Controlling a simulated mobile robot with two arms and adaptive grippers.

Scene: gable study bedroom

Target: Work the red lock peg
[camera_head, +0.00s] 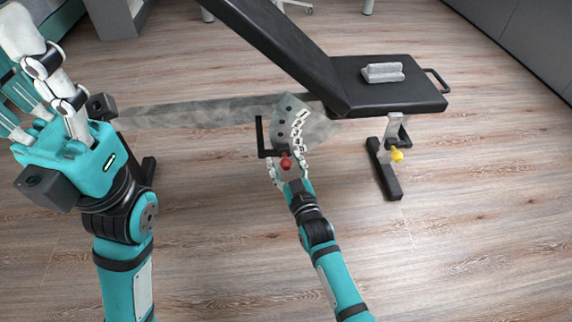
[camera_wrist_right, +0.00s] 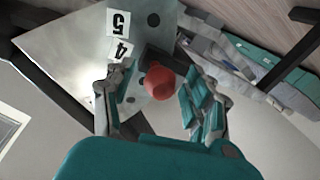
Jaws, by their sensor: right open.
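The red lock peg (camera_head: 286,162) sticks out beside the numbered grey metal plate (camera_head: 288,107) under the bench's hinge. In the right wrist view the peg's round red head (camera_wrist_right: 159,83) lies between the fingers of my right gripper (camera_wrist_right: 157,90). Those fingers are open, one on each side of the knob, and I see no clear contact. The labels 5 and 4 show on the plate (camera_wrist_right: 165,20) there. My left gripper (camera_head: 22,88) is at the far left, its fingers apart and empty, well away from the peg.
The black bench has a tilted backrest (camera_head: 285,45) and a flat seat (camera_head: 400,98) with a pale grey object (camera_head: 383,72) on it. A yellow knob (camera_head: 397,155) sits on the seat's support leg. The wooden floor (camera_head: 480,230) in front is clear.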

